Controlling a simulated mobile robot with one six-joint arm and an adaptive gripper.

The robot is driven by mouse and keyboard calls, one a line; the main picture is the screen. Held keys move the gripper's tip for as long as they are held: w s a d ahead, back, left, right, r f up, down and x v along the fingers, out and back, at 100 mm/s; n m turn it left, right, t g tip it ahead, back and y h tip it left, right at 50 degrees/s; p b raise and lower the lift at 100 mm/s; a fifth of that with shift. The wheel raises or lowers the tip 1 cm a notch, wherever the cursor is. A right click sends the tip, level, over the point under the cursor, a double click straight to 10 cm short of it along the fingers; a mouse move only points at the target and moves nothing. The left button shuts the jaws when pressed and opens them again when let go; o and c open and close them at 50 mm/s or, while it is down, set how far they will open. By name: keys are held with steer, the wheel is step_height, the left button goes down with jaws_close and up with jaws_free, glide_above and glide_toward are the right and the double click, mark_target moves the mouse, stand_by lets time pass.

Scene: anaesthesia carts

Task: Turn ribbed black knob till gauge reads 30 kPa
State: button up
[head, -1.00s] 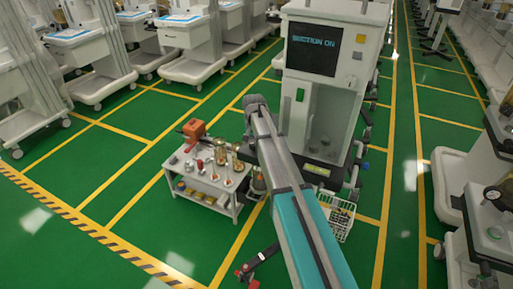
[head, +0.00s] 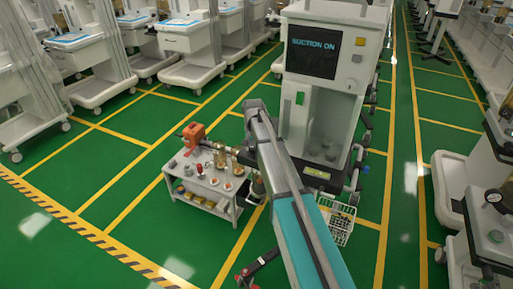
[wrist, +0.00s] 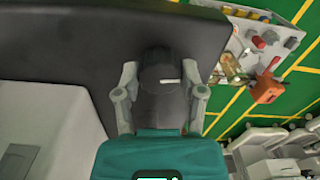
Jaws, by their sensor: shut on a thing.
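The black knob (wrist: 160,76) with a short white mark on it shows in the wrist view, in front of a dark panel (wrist: 75,35). My gripper (wrist: 160,82) is shut on the knob, one finger on each side. The white mark lies roughly level in the picture, pointing right. In the head view the suction cart (head: 337,95) stands upright with its screen (head: 311,49) reading "SUCTION ON". My arm hides my gripper and the knob there. No gauge face can be read in either view.
A low grey table (head: 222,209) with an orange device (head: 193,133) and several small items stands left of the suction cart. A white wire basket (head: 337,224) is low beside the cart. White carts (head: 185,40) line the left. Green floor is open at front left.

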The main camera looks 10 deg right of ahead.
steer(key=shift+m, duration=0.7)
steer(key=o, duration=1.1)
steer(key=shift+o, duration=0.2)
steer(key=shift+r, duration=0.1)
